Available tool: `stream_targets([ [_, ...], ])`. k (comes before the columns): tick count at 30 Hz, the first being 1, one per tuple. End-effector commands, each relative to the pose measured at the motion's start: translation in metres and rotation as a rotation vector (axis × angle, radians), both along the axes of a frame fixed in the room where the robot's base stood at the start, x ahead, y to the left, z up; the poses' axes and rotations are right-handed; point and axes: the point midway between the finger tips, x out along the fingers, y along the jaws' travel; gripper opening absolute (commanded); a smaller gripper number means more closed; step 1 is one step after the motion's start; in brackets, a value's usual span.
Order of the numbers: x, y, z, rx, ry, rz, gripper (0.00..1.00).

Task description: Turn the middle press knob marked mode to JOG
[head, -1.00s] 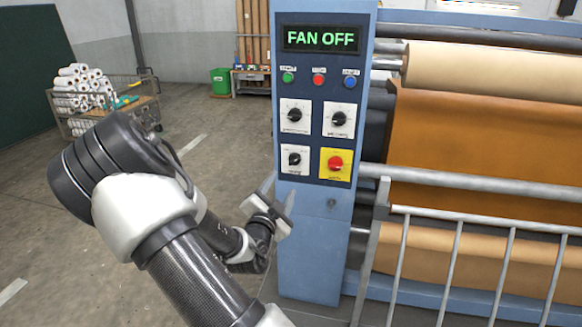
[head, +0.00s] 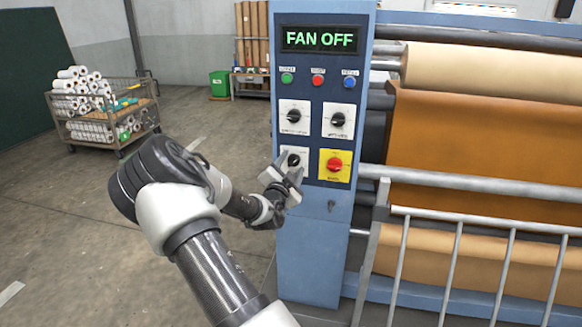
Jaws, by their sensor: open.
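The blue control column carries a dark panel (head: 316,92) with black knobs on white plates: an upper left knob (head: 293,116), an upper right knob (head: 337,119) and a lower left knob (head: 293,160). A red knob (head: 335,163) sits on a yellow plate at lower right. The small labels are too blurred to read, so I cannot tell which knob is marked mode. My gripper (head: 289,167) is open and empty, in front of the lower left plate and partly covering it. I cannot tell whether it touches the knob.
A display (head: 320,39) reads FAN OFF above green, red and blue buttons. A metal guard rail (head: 480,223) and rollers with brown sheet (head: 490,140) stand to the right. A cart of rolls (head: 100,107) stands far left.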

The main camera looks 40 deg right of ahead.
Motion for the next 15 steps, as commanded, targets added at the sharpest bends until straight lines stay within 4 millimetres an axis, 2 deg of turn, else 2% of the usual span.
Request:
stream_targets([
  [2, -0.0001, 0.0002, -0.0001, 0.0, 0.0, 0.0, 0.5],
  [9, -0.0001, 0.0006, 0.0, 0.0, 0.0, 0.0, 0.11],
  [15, -0.0002, 0.0006, -0.0006, -0.006, 0.007, 0.0, 0.09],
])
